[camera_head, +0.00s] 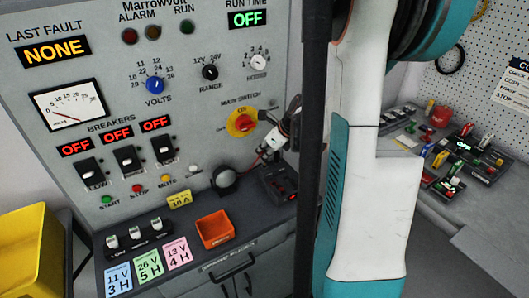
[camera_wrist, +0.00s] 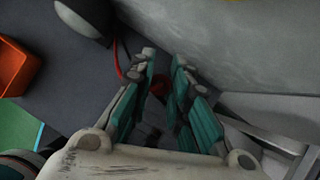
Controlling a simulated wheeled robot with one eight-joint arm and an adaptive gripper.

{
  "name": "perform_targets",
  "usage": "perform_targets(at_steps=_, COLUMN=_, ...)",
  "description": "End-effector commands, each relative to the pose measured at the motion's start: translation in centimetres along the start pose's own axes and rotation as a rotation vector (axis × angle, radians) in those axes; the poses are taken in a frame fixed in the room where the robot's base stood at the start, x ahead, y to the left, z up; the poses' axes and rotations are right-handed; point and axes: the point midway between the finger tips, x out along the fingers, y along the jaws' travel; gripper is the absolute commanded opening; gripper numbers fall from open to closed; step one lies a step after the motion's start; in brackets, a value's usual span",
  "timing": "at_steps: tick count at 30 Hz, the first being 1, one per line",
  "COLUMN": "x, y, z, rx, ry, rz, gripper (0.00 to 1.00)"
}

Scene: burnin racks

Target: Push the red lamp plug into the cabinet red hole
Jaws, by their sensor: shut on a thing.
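My gripper (camera_head: 285,135) is beside the right part of the grey cabinet front (camera_head: 215,130), partly hidden by my arm. In the wrist view its two teal-and-grey fingers (camera_wrist: 165,66) are close together around a small dark red piece (camera_wrist: 159,87), which looks like the red lamp plug. Most of the plug is hidden by the fingers. A thin red cable (camera_wrist: 118,62) runs beside the left finger, and red shows below the gripper in the head view (camera_head: 262,156). I cannot make out the red hole in either view.
A dark box with red marks (camera_head: 278,184) and a round dark knob-like lamp (camera_head: 223,181) are near the gripper. An orange bin (camera_head: 215,230) sits on the shelf. The main switch (camera_head: 242,123) is left of the gripper. A cluttered bench (camera_head: 440,185) stands at right.

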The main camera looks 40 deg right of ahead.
Motion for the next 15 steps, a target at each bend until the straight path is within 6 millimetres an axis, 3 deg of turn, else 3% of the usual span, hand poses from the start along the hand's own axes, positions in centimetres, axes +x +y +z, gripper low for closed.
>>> perform_targets(at_steps=15, x=0.51, y=0.0, z=-0.33, rx=0.0, ry=0.0, rz=0.0, gripper=0.01)
